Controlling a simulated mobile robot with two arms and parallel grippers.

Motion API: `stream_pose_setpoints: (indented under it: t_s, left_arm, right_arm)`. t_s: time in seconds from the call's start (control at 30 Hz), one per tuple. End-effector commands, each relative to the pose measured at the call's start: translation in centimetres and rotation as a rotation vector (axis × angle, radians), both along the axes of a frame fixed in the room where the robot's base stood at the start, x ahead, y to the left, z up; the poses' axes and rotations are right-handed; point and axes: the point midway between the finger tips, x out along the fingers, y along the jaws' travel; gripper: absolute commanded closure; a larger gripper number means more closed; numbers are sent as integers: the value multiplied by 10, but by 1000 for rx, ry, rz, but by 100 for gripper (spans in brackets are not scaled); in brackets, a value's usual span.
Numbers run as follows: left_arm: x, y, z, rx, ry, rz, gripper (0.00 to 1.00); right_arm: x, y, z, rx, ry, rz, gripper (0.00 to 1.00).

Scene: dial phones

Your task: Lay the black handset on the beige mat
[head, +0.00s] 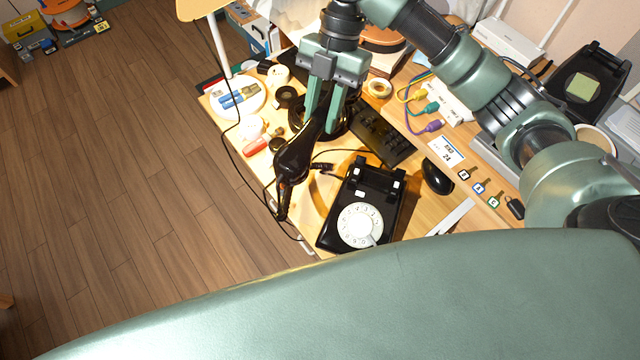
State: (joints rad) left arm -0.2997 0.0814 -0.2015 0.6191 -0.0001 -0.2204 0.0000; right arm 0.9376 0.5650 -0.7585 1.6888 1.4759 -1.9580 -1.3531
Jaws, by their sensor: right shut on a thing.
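My right gripper (325,122) reaches down from the top of the head view. It is shut on the black handset (293,162), which hangs tilted near the desk's left edge. The black phone base (365,204) with a white rotary dial stands at the desk's near end, its cradle empty. A tan, rounded patch (322,193) shows beside the phone base, partly hidden; I cannot tell if it is the beige mat. My left gripper is not in view.
A black keyboard (382,136) and a black mouse (437,177) lie right of the handset. A white plate (238,98) with blue items stands at the far left. Key tags (479,188) and coloured cables (421,107) lie on the right. Wooden floor (130,190) is clear.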

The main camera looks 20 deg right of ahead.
Motion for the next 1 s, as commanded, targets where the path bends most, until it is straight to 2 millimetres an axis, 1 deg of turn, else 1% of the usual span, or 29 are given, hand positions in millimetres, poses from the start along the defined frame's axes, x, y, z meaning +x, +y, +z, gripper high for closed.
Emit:
stream_pose_setpoints:
  t_s: [0.03,0.1,0.17,0.27,0.37,0.6,0.7,0.8,1.0]
  left_arm:
    - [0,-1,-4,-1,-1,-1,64]
    - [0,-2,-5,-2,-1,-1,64]
    - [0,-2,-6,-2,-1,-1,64]
    - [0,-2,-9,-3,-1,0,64]
    - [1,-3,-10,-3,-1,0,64]
    - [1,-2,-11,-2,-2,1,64]
    - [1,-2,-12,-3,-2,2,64]
    - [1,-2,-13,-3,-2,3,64]
    - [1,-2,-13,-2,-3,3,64]
  right_arm:
    - [0,3,-3,2,-2,53,100]
    - [-1,4,-5,1,-2,110,100]
    - [-2,4,-10,1,-2,137,100]
    - [-3,5,-26,2,1,152,100]
    - [-3,4,-51,-1,3,149,100]
    - [-3,4,-115,-1,1,147,100]
    - [-3,3,-137,-1,-1,147,100]
    - [-3,4,-153,0,-2,148,100]
    - [-2,4,-166,0,-4,148,100]
